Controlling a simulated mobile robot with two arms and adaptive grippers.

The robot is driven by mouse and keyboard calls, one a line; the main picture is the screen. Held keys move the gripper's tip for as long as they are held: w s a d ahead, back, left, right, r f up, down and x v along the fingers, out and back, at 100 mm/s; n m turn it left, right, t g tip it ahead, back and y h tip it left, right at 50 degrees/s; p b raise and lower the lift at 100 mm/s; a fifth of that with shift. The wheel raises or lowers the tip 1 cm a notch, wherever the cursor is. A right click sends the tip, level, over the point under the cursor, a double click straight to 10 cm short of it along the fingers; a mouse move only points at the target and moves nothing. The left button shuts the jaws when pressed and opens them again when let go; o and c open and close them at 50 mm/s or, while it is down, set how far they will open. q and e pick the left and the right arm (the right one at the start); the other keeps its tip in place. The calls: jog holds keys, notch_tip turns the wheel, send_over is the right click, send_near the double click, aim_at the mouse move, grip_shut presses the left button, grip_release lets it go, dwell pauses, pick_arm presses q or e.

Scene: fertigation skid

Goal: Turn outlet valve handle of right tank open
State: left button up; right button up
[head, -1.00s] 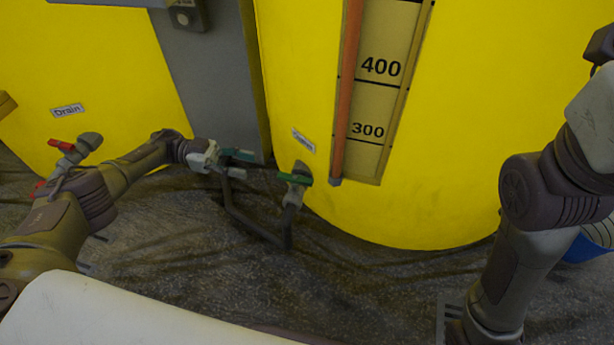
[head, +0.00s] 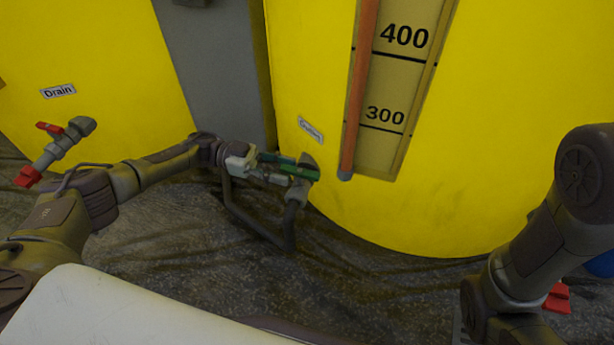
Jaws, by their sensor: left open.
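The right tank (head: 480,130) is the large yellow one with a level scale. Its outlet valve (head: 297,192) sits low on its front left side, below a small label. The valve's green handle (head: 304,171) points left from the valve. My left gripper (head: 285,171) is open at the green handle, with its fingers along the handle's length. I cannot tell whether they touch it. The fingers partly hide the handle. My right arm comes in at the right, but its gripper is not clearly in view.
A yellow tank (head: 75,50) at left has a Drain label and a red-handled valve (head: 62,142). A grey panel (head: 215,75) stands between the tanks. A dark pipe (head: 255,228) loops below the outlet valve. A red object (head: 558,298) lies at lower right.

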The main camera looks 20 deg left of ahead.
aim_at(307, 176)
pick_arm(q)
jog(key=d+b, duration=0.1)
jog(key=d, duration=0.3)
jog(key=shift+d+f, duration=0.15)
jog(key=shift+d, duration=0.15)
jog(key=shift+d+b, duration=0.35)
jog(key=shift+d, duration=0.35)
grip_shut()
